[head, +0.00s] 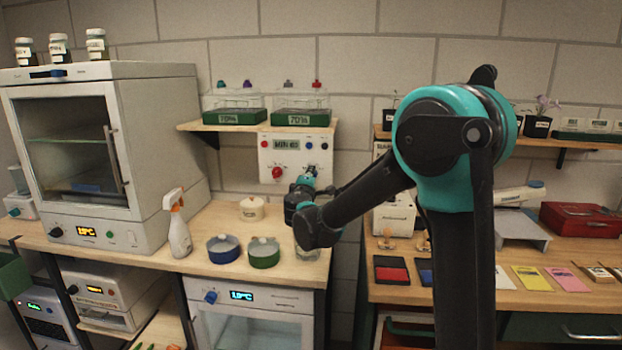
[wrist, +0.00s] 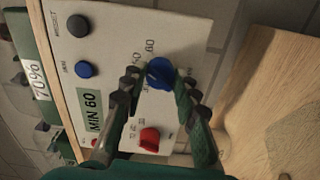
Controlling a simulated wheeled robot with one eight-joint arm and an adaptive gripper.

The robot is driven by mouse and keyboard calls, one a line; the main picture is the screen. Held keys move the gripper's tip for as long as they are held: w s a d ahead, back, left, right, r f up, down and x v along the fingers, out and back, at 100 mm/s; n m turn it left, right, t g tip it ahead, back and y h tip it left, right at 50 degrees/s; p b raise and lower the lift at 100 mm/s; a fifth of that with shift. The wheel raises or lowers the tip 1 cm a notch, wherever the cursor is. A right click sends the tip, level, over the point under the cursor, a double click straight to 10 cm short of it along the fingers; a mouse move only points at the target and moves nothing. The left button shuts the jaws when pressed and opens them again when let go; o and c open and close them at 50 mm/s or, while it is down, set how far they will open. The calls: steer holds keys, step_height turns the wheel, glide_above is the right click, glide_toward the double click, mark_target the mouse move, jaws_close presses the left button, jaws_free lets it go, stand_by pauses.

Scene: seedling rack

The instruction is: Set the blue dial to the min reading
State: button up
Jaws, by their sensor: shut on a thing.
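The blue dial (wrist: 160,73) is on a white control panel (wrist: 115,35) in the wrist view, with small number marks beside it. My gripper (wrist: 160,88) is shut on the dial, one finger on each side of it. The panel's display (wrist: 93,113) reads MIN 60. The dial's pointer is too small to read surely. In the head view the panel (head: 295,155) hangs on the wall under a shelf, and my gripper (head: 311,172) reaches its lower right part. The blue dial is hidden there behind my gripper.
A red dial (wrist: 149,139) sits close beside my finger on the panel, with a blue button (wrist: 85,69) and a black button (wrist: 77,25) farther off. Below the panel, a blue dish (head: 223,250), a green dish (head: 264,253) and a spray bottle (head: 178,225) stand on the bench.

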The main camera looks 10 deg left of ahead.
steer(key=m, duration=0.5)
stand_by(0.6)
steer(key=o, duration=1.1)
steer(key=shift+o, duration=0.2)
steer(key=shift+s, duration=0.1)
steer(key=s, duration=1.2)
steer(key=shift+a, duration=0.2)
